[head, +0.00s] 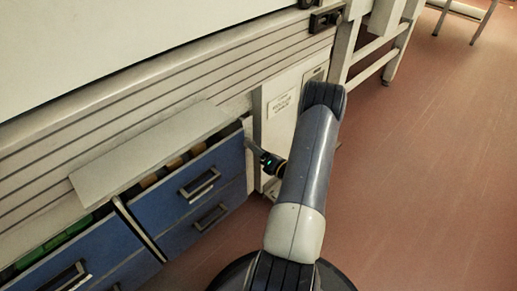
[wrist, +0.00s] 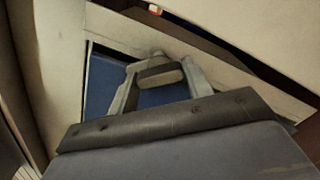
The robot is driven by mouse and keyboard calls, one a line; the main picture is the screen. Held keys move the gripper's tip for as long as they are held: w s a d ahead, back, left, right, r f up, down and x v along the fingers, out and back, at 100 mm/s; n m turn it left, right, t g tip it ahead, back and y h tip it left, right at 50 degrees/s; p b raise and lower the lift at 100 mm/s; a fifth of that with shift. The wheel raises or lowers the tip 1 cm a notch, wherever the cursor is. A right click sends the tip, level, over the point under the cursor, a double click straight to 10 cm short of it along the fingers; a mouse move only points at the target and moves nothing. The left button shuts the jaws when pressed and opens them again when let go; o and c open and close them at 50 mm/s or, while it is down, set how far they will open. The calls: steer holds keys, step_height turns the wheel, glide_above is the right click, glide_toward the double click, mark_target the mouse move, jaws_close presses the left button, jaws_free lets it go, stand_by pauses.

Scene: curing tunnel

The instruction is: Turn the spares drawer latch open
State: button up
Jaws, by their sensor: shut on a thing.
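My gripper (wrist: 160,76) is shut on a small grey-beige latch (wrist: 158,73) in the wrist view, with one finger on each side of it. Behind the fingers is a blue panel (wrist: 100,82) with a pale frame edge above it. In the head view my gripper (head: 252,149) reaches the right end of the blue drawers, beside the upper right drawer (head: 192,200). The latch is too small and too covered there to make out, and its turn angle cannot be told.
The upper right drawer and the left blue drawer (head: 60,270) have open tops with contents showing. A pale flap (head: 150,155) slants above them. A white cabinet panel (head: 283,118) with labels stands right of the drawers. The red-brown floor (head: 430,170) is clear at right.

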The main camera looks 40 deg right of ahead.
steer(key=shift+m+p, duration=1)
steer(key=shift+m, duration=3)
steer(key=shift+s+f, duration=0.1)
steer(key=o, duration=1)
steer(key=s+p, duration=0.1)
steer(key=s, duration=0.9)
steer(key=shift+s+d+p, duration=0.35)
steer(key=shift+d, duration=0.05)
